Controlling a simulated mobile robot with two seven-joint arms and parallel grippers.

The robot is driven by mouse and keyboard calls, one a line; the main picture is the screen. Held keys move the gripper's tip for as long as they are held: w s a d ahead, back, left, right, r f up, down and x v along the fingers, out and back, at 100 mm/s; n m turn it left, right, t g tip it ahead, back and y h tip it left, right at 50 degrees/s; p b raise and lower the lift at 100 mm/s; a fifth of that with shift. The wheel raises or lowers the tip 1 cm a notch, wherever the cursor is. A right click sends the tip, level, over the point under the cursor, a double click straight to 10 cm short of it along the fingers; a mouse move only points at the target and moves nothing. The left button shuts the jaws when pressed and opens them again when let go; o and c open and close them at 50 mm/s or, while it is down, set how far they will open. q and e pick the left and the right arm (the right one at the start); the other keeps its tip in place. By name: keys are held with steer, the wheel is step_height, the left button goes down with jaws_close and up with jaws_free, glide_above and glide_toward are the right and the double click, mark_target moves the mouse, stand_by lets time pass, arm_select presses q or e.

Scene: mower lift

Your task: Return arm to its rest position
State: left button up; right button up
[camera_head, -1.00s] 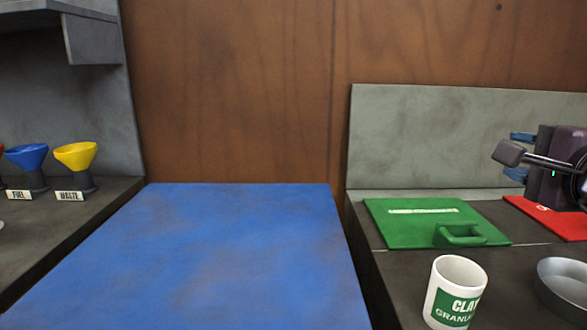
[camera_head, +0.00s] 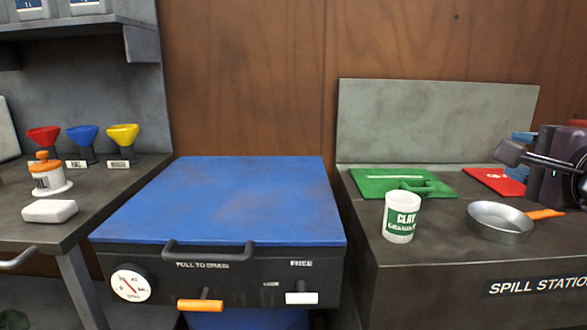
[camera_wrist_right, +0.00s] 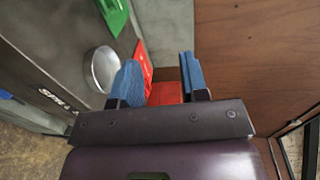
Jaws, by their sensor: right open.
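My right gripper (camera_head: 520,155) is at the right edge of the head view, raised above the spill station bench. Its two blue fingers also show in the right wrist view (camera_wrist_right: 160,78), spread apart with nothing between them. Part of my right arm is cut off by the frame edge. My left arm and gripper are not in view.
The spill station bench (camera_head: 430,275) holds a clay granules cup (camera_head: 402,218), a grey pan (camera_head: 498,222), a green dustpan-like piece (camera_head: 375,184) and a red one (camera_head: 495,181). A blue-topped cabinet (camera_head: 230,195) stands centrally. Funnels (camera_head: 83,135) stand on the left bench (camera_head: 105,200).

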steer(key=s+a+f+m+g+y, duration=0.1)
steer(key=a+f+g+y, duration=0.15)
steer(key=f, duration=0.45)
steer(key=s+a+f+g+y, duration=0.2)
steer(key=f+y, duration=0.1)
steer(key=f, duration=0.4)
steer(key=s+a+f+m+g+y, duration=0.4)
steer(key=s+a+f+m+y, duration=0.35)
steer(key=s+f, duration=0.35)
steer(key=s+d+f+n+t+h, duration=0.1)
steer(key=s+d+f+n+h, duration=0.1)
steer(key=s+f+n+h, duration=0.85)
steer(key=s+d+f+n+t+h, duration=0.25)
steer(key=s+f+n, duration=0.55)
steer(key=s+n, duration=0.85)
arm_select(q)
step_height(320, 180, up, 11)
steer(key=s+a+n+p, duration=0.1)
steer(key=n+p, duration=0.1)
steer(key=p, duration=1.7)
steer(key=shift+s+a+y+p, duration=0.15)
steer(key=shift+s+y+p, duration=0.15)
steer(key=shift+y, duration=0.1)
arm_select(e)
step_height(320, 180, up, 11)
steer(key=w+d+n, duration=0.1)
steer(key=w, duration=0.1)
steer(key=shift+d+g, duration=0.2)
steer(key=shift+g, duration=0.2)
